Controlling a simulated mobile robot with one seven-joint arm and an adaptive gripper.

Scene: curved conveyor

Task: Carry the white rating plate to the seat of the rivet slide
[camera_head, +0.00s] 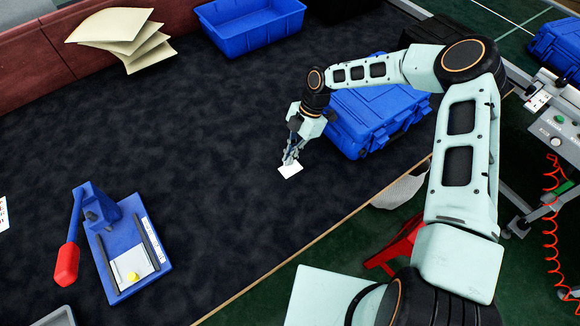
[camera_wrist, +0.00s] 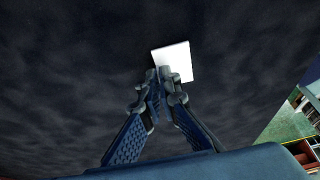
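The white rating plate (camera_head: 290,170) is at the tip of my gripper (camera_head: 290,158), over the dark mat near the middle. In the wrist view the plate (camera_wrist: 176,60) reaches out past the fingertips (camera_wrist: 160,74), which are close together at its near edge. My gripper looks shut on that edge. The gap between plate and mat is hard to judge. The rivet slide (camera_head: 105,215) is a blue press with a red-knobbed lever at the lower left. Its seat (camera_head: 128,262) is a pale square between two dark rails, with a small yellow piece (camera_head: 132,277) at its front.
A blue case (camera_head: 365,125) stands close to the right of my gripper. A blue tray (camera_head: 245,30) and stacked cream sheets (camera_head: 120,35) lie at the back. A grey container (camera_head: 55,317) shows at the lower left. The mat between plate and press is clear.

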